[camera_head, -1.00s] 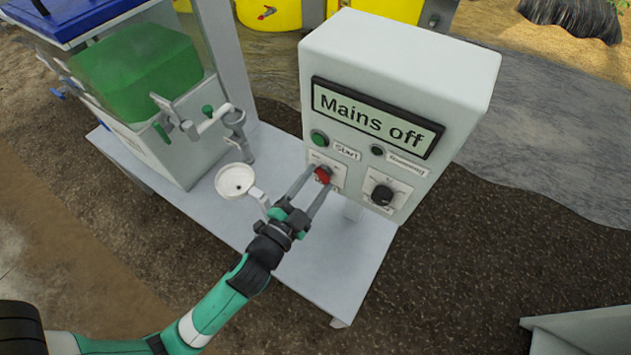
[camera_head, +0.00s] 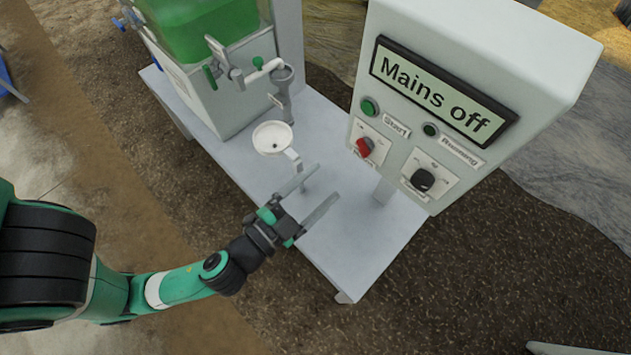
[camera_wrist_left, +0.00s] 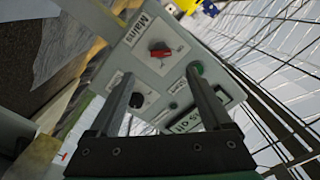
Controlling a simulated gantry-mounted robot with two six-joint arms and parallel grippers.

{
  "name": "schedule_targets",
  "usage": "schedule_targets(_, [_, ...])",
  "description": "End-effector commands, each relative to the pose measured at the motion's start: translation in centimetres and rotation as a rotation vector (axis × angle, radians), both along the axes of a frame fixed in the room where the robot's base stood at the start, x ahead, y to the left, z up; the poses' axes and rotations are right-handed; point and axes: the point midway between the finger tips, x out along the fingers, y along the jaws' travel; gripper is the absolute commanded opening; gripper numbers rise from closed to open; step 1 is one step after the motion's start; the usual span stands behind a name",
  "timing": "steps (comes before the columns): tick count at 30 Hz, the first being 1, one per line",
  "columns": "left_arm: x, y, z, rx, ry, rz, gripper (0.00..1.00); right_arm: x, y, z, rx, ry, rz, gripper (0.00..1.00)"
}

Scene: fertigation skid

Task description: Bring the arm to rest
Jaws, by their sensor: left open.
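My left gripper (camera_head: 318,193) is open and empty above the grey skid table (camera_head: 345,245), in front of the control box. Its two fingers also show in the left wrist view (camera_wrist_left: 160,88), with the box beyond them. The control box (camera_head: 385,55) has a display (camera_head: 443,92) reading "Mains off". The red switch (camera_head: 365,147) sits on the box face, apart from the fingers; it also shows in the left wrist view (camera_wrist_left: 160,50). My right gripper does not show.
A white funnel cup (camera_head: 272,138) on a bracket stands close behind the left gripper. A tank with green liquid (camera_head: 205,30) and valve fittings (camera_head: 265,72) stands at the back left. A black knob (camera_head: 422,180) and a green button (camera_head: 369,107) are on the box.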

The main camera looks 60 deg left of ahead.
Motion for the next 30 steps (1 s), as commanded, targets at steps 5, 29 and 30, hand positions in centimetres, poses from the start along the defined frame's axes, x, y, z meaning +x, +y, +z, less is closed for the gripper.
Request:
schedule_targets(5, [-0.9,-0.2,0.1,-0.001,-0.002,0.001,0.82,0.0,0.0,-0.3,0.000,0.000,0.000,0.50])
schedule_targets(29, [4.1,1.1,12.6,-0.099,-0.285,0.074,0.82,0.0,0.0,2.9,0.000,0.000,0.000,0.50])
schedule_targets(30, [5.2,1.3,15.9,-0.147,-0.362,0.074,0.82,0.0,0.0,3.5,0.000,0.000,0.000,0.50])
